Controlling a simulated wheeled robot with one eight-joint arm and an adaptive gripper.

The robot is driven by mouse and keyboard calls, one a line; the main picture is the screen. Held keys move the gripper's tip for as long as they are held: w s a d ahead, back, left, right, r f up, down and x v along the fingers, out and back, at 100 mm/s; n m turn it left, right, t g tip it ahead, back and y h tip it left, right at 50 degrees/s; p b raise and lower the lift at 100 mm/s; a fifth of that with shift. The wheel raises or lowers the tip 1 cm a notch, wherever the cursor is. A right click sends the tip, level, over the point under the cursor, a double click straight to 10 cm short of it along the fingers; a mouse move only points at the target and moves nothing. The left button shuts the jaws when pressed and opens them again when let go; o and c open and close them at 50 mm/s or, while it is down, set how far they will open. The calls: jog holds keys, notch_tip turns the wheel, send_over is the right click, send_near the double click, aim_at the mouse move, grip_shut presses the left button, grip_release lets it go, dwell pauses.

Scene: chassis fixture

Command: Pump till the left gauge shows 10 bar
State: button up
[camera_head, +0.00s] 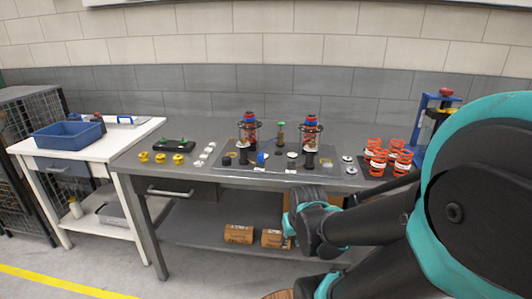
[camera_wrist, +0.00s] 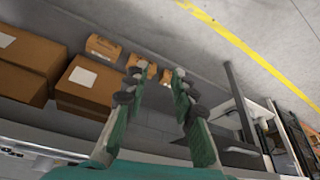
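The fixture plate (camera_head: 272,174) lies on the grey workbench and carries two upright red-and-blue spring units, a left one (camera_head: 250,128) and a right one (camera_head: 310,130). A slim post with a green top (camera_head: 281,132) stands between them; I cannot tell whether it is the pump. A small blue disc (camera_head: 262,158) stands near the left unit. No gauge dial or reading can be made out. My gripper (camera_wrist: 155,82) is open and empty in the wrist view, with the floor and the lower-shelf boxes beyond it. In the head view I cannot make out its fingers.
Orange springs (camera_head: 378,160) stand at the bench's right, beside a blue press (camera_head: 424,125). Yellow pieces (camera_head: 160,158) and a black tray (camera_head: 174,146) lie left. A white table (camera_head: 88,150) holds a blue bin (camera_head: 68,135). Cardboard boxes (camera_head: 238,234) sit on the lower shelf.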

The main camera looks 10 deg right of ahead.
grip_shut()
dwell(1.1)
